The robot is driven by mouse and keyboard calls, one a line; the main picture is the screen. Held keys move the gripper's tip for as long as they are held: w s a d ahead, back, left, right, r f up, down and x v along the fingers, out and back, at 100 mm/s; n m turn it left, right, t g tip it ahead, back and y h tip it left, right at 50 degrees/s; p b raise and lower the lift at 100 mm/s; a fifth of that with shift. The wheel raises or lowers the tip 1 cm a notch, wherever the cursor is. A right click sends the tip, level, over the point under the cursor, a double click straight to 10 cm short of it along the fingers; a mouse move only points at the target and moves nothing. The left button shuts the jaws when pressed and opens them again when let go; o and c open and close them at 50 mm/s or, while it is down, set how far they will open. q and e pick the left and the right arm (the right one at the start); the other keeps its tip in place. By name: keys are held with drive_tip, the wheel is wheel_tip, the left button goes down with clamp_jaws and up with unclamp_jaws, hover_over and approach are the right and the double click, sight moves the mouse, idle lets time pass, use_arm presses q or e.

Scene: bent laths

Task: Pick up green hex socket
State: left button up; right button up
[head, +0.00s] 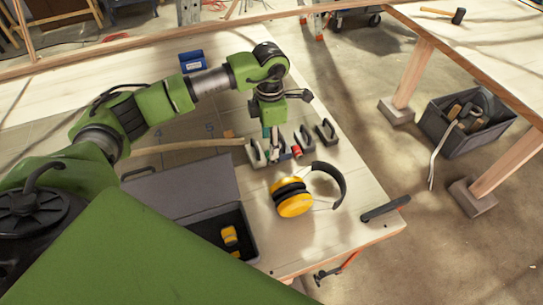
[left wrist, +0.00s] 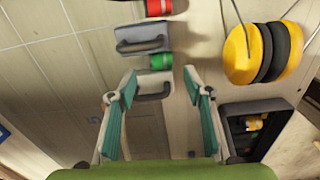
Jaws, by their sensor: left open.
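The green hex socket (left wrist: 160,62) lies in the left wrist view between two grey handled blocks, one above it (left wrist: 141,38) and one below it (left wrist: 152,86). My left gripper (left wrist: 158,88) is open, with teal finger pads spread to either side of the lower block. The socket is just beyond the fingertips, apart from them. In the head view my left gripper (head: 271,142) points down over the row of blocks; I cannot clearly make out the green socket there. A red socket (left wrist: 158,7) lies past the upper block and also shows in the head view (head: 297,153). My right gripper is not in view.
Yellow ear muffs (head: 293,198) lie on the table (head: 350,215) close to the row. An open dark case (head: 190,190) with yellow items stands at the front. A blue bin (head: 193,62) is behind. A black-handled tool (head: 385,208) lies at the right edge.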

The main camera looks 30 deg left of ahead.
use_arm(q)
wheel_tip(320, 180, down, 2)
drive_tip(key=shift+d+f+p, duration=0.1)
drive_tip(key=shift+d+p, duration=0.05)
drive_tip(key=shift+p, duration=0.75)
wheel_tip(320, 180, down, 3)
drive_tip(key=shift+f+p, duration=0.1)
drive_tip(key=shift+p, duration=0.5)
drive_tip(key=shift+f, duration=0.15)
drive_tip(key=c, duration=1.1)
drive_tip(key=shift+c, duration=0.4)
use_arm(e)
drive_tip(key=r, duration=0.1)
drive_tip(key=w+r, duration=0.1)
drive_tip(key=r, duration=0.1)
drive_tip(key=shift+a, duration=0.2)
